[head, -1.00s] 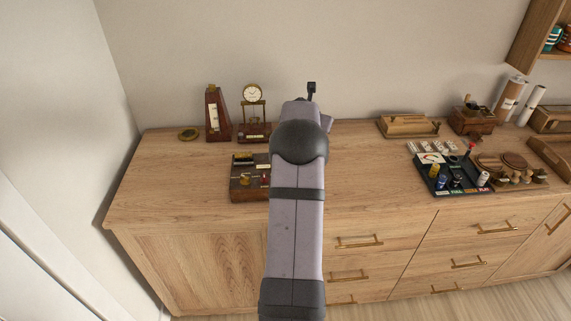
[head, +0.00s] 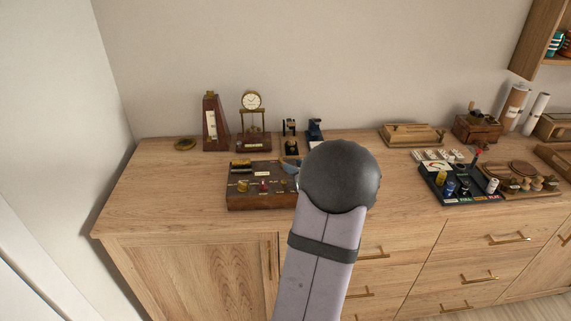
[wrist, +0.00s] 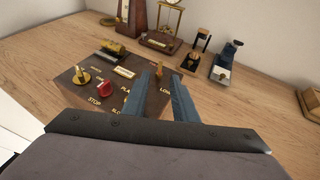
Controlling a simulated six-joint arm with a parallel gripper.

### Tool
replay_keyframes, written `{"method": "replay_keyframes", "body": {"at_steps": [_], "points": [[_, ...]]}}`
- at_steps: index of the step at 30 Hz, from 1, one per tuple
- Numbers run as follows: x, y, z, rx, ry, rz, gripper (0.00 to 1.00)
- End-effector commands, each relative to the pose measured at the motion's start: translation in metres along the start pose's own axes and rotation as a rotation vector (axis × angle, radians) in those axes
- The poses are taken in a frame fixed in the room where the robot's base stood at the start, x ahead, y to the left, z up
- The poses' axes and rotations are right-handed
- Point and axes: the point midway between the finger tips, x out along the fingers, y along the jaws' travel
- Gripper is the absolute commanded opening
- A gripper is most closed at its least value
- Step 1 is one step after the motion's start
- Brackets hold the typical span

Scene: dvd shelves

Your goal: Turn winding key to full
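A dark wooden control box (head: 235,202) sits on the cabinet top and also shows in the wrist view (wrist: 118,100). Its top carries a brass key-like knob (wrist: 82,76) at the left, a red knob (wrist: 104,89), a brass cylinder (wrist: 116,48) at the back and a small brass piece (wrist: 159,71) near my fingertips. I cannot tell for certain which brass part is the winding key. Lettering including "STOP" is partly readable. My gripper (wrist: 167,84) is open, its two blue-grey fingers apart over the box's right part. No object shows held. My arm hides the box's right end in the head view.
Behind the box stand a metronome (head: 215,125), a brass clock (head: 252,100), a small dark stand (head: 290,140) and a blue device (head: 315,131). A black tray (head: 470,199) with small items lies to the right. The wood left of the box is clear.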

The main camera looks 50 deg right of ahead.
Motion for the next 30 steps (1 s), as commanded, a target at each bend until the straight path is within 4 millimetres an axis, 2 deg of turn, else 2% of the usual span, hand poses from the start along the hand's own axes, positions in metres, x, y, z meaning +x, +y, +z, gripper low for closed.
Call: {"method": "replay_keyframes", "body": {"at_steps": [18,30], "points": [[0.064,0.000,0.001,0.002,0.002,0.001,0.26],[0.072,0.000,0.000,0.001,0.001,-0.002,0.26]]}}
